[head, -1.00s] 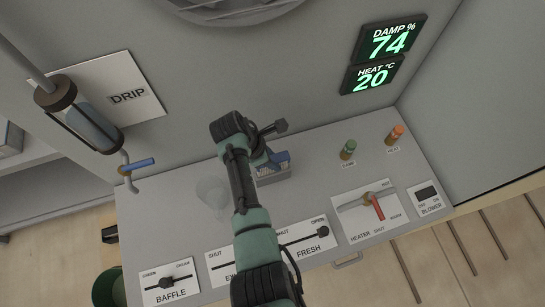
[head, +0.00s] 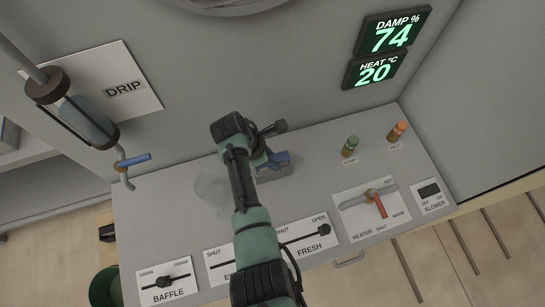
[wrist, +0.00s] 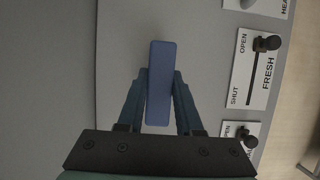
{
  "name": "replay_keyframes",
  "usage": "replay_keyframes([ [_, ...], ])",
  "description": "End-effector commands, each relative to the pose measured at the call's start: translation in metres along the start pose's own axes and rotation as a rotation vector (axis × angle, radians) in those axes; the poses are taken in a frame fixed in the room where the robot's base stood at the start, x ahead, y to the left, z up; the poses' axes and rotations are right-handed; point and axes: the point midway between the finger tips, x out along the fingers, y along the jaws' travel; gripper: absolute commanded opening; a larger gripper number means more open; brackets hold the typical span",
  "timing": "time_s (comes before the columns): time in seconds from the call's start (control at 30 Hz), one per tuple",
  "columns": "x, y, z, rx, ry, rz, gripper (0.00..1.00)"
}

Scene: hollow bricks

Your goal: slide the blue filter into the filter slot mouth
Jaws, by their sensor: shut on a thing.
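The blue filter (wrist: 160,70) is upright between the two fingers of my gripper (wrist: 160,92) in the wrist view, with its narrow top edge facing the camera. In the head view the filter (head: 281,158) shows just right of my gripper (head: 267,163), partly hidden by it. A low grey block (head: 284,172), which may be the filter slot, shows on the bench just below the filter. My arm hides part of the block. I cannot see a slot mouth, nor tell whether the filter is in it or only above it.
A clear glass vessel (head: 212,187) stands left of my arm. Green (head: 350,146) and orange (head: 397,131) capped pieces stand at the back right. Baffle (head: 166,280), fresh (head: 311,236) and heater (head: 372,207) controls line the front. The drip tube (head: 128,170) hangs at left.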

Motion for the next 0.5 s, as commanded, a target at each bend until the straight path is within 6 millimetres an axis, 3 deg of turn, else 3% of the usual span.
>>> replay_keyframes([
  [0.5,0.013,0.0,-0.005,0.0,0.0,0.0,0.0],
])
